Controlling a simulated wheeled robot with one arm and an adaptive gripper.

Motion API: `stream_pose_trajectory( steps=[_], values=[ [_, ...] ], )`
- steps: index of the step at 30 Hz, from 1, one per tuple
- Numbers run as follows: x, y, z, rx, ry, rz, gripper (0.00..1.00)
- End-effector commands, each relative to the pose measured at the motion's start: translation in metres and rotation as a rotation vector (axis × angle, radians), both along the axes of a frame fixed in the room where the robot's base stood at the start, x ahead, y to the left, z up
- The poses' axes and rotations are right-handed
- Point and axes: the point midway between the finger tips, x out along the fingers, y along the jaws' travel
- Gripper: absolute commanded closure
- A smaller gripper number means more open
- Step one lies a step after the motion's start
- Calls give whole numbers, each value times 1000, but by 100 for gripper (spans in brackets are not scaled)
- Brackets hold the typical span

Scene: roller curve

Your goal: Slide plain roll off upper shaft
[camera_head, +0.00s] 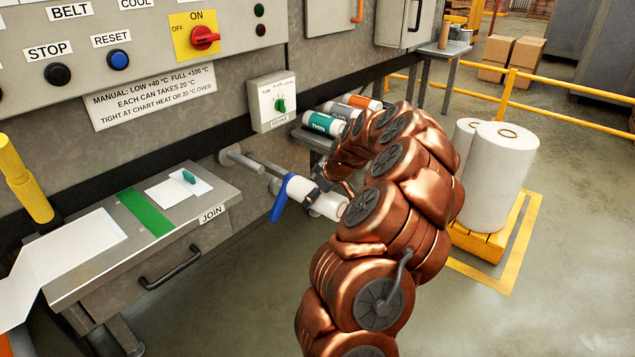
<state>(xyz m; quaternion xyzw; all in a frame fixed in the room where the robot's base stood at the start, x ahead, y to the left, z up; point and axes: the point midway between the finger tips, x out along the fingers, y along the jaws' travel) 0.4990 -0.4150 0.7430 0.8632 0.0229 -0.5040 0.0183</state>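A plain white roll (329,205) sits toward the outer end of a grey shaft (252,164) that sticks out from the machine front. A blue lever (280,197) stands at the roll's inner end. My gripper (318,193) is at the roll, with dark finger parts against or just over its upper side. My copper arm hides much of the gripper, so its closure and grip do not show clearly. I see only this one shaft clearly.
Rolls with green (322,123), grey and orange labels lie on a shelf behind my arm. The JOIN table (95,275) is at the left. A selector box (272,102) is above the shaft. Large white rolls (497,170) stand on a yellow pallet at right. The front floor is clear.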

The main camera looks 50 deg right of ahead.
Motion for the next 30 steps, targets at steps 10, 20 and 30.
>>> stream_pose_trajectory(
  steps=[10,20,30],
  values=[
    [-4,5,7,6,-3,-7,81],
    [-6,9,3,9,-7,-10,81],
    [4,10,3,9,-7,-9,81]
  ],
)
